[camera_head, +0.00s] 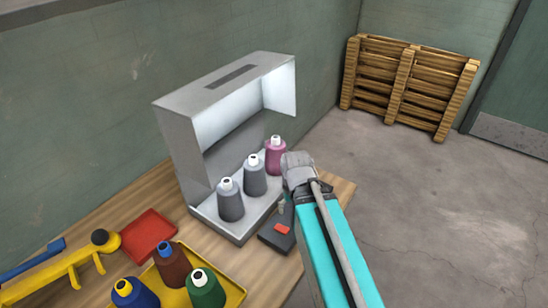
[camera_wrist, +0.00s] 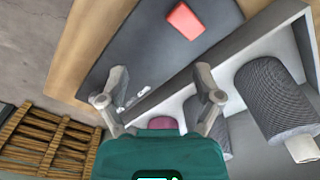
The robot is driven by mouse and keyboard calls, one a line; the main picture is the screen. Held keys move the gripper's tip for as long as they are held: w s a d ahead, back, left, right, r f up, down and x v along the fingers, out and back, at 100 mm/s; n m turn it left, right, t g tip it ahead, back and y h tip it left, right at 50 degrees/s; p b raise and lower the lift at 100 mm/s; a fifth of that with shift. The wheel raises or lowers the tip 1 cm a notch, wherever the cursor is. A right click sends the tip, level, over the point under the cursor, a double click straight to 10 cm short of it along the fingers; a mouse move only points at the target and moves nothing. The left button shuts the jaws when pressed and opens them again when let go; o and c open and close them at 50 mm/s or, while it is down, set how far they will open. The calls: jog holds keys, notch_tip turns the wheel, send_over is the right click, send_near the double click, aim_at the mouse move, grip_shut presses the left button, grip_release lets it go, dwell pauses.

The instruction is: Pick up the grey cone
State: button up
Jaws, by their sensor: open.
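Two grey cones of yarn with white tips stand upright in the light grey open-fronted box (camera_head: 175,140). The front grey cone (camera_head: 230,203) is nearest the box's left end, and the other grey cone (camera_head: 254,178) stands between it and a pink cone (camera_head: 275,158). My gripper (camera_wrist: 162,84) is open and empty, with its fingers over a dark slab. In the wrist view, one grey cone (camera_wrist: 273,98) lies to the right of the fingers, outside them. Another grey cone is mostly hidden behind the right finger. The pink cone (camera_wrist: 163,123) is partly hidden by my gripper's body.
The dark slab (camera_head: 271,243) bears a red block (camera_head: 282,229) beside the box. A yellow tray (camera_head: 232,292) holds blue, brown and green cones. A red tray (camera_head: 148,236) and a yellow tool (camera_head: 60,268) lie left. Wooden pallets (camera_head: 405,82) lean against the far wall.

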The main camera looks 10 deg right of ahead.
jog(key=w+r+t+p, duration=0.2)
jog(key=w+r+p, duration=0.5)
jog(key=w, duration=0.5)
jog(key=w+r+t+p, duration=0.2)
jog(key=w+r+p, duration=0.6)
jog(key=w, duration=0.5)
jog(key=shift+w+d+r+t, duration=0.15)
jog(key=shift+d+r+t, duration=0.15)
jog(key=shift+r, duration=0.55)
jog(key=b, duration=0.7)
send_over(276, 137)
jog(key=s, duration=0.3)
notch_tip(276, 137, down, 7)
jog(key=shift+w+a, duration=0.1)
jog(key=shift+w, duration=0.05)
jog(key=shift+w+f+b, duration=0.25)
jog(key=shift+f+b, duration=0.25)
jog(key=shift+b, duration=0.05)
jog(key=shift+b+x, duration=2.35)
jog(key=shift+x, duration=0.25)
jog(key=shift+w, duration=0.1)
jog(key=shift+r, duration=0.1)
